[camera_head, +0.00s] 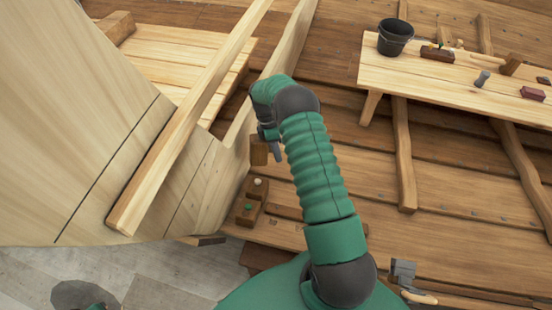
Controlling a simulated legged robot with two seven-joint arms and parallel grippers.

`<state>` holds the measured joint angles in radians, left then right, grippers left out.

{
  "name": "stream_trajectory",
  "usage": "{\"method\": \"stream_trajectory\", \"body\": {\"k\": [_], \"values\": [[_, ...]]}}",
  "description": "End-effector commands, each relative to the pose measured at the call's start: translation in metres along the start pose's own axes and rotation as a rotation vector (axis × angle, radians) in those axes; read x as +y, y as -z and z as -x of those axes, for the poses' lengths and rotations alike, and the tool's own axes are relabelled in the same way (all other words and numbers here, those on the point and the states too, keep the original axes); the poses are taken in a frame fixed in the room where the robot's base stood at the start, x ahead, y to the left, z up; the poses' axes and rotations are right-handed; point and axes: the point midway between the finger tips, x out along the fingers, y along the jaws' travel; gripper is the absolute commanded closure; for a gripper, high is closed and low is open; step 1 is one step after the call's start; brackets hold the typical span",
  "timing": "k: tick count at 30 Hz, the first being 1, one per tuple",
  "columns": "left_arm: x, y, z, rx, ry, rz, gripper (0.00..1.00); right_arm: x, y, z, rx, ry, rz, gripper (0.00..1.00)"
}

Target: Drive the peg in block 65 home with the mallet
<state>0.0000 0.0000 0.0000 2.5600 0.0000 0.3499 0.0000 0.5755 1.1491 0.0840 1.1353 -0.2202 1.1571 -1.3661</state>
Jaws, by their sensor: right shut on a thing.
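My right gripper (272,137) is at the centre, at the end of my green-sleeved arm. It is shut on the mallet, whose brown wooden head (259,153) shows just left of the fingers; the handle is mostly hidden. Below the mallet head are two small brown blocks close together. One block (262,195) has a pale round peg top (257,182), and the nearer block (241,217) has a green one (248,207). The mallet head appears above them and apart from the pegs. No number is readable, so I cannot tell which is block 65. My left gripper is out of view.
Pale hull planks (75,110) and a long slanted timber (185,120) rise at the left. A hammer-like tool (404,272) lies at the bottom right.

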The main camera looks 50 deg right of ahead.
Motion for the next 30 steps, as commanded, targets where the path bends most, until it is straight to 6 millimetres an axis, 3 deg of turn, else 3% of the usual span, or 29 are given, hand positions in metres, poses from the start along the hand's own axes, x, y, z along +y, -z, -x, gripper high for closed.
{"method": "stream_trajectory", "body": {"k": [25, 26, 28, 30], "values": [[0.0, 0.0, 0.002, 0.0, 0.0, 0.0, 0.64, 0.001, -0.004, 0.001, 0.0, -0.005, -0.002, 1.0], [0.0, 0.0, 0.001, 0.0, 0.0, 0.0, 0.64, 0.001, -0.003, -0.003, -0.001, -0.002, -0.001, 1.0], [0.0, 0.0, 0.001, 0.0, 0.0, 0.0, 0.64, -0.003, 0.013, -0.06, -0.002, 0.014, 0.003, 1.0], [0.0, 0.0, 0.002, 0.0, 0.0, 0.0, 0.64, -0.002, 0.026, -0.103, -0.002, 0.008, 0.002, 1.0]]}}
